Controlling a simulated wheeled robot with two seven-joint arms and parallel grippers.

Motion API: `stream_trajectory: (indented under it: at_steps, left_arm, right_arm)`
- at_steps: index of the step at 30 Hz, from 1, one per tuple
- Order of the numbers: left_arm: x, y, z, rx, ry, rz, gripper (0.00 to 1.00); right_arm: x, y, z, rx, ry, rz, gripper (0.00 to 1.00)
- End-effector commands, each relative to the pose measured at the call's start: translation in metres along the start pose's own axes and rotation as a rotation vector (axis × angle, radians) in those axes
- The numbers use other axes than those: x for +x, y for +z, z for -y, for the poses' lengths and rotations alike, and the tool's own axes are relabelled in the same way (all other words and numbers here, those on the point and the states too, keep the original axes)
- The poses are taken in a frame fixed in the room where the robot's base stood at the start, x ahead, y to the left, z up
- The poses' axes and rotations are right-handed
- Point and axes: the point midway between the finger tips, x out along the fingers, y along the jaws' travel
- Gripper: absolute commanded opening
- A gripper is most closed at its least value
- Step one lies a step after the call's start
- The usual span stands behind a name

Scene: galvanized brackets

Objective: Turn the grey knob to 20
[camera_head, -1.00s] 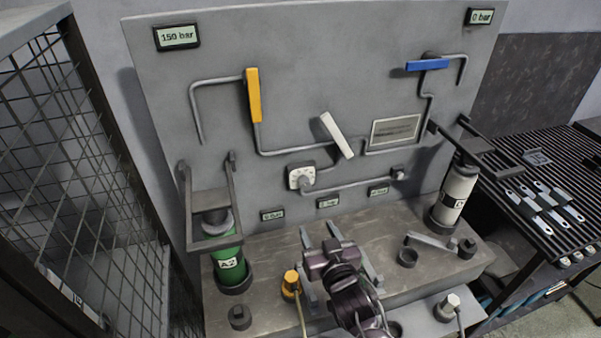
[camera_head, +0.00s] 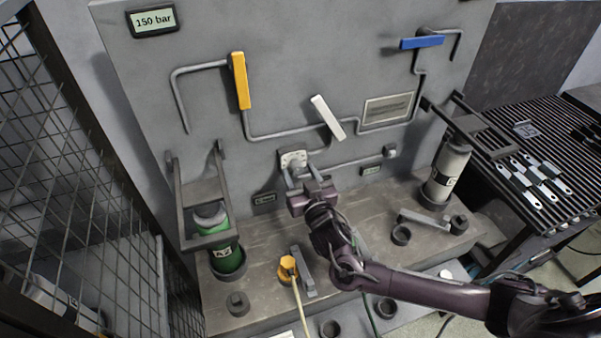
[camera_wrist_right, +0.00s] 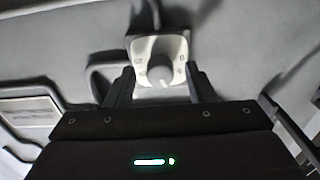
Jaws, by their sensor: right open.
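The grey knob sits on a pale square dial plate (camera_head: 293,157) low on the panel. In the right wrist view the round knob (camera_wrist_right: 162,73) is in the middle, its light pointer mark directed down and slightly right. Small marks show on the plate around it, one like a 0 at the right; the others are hard to read. My right gripper (camera_head: 302,173) is open in front of the dial. In the wrist view its fingers (camera_wrist_right: 160,84) are spread on either side of the knob, and I see no clear contact. My left gripper is not in view.
The panel carries a yellow lever (camera_head: 240,80), a white lever (camera_head: 328,118), a blue lever (camera_head: 422,42) and pipes. A display (camera_head: 153,20) reads 150 bar. A green cylinder (camera_head: 227,257) and a grey cylinder (camera_head: 447,172) stand on the ledge. A mesh cage (camera_head: 75,170) is at left.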

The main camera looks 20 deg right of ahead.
Motion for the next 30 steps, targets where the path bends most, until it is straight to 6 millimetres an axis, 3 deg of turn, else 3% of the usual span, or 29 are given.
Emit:
stream_trajectory:
  at_steps: [5,15,30]
  left_arm:
    - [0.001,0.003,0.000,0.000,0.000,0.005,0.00]
    - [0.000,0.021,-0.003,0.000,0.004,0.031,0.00]
    - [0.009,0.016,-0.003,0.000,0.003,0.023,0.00]
  right_arm:
    - [0.000,0.000,0.000,0.000,0.000,0.000,0.49]
    - [0.000,0.000,0.000,0.000,0.000,0.000,0.05]
    - [-0.001,0.002,0.000,0.143,0.003,0.000,0.05]
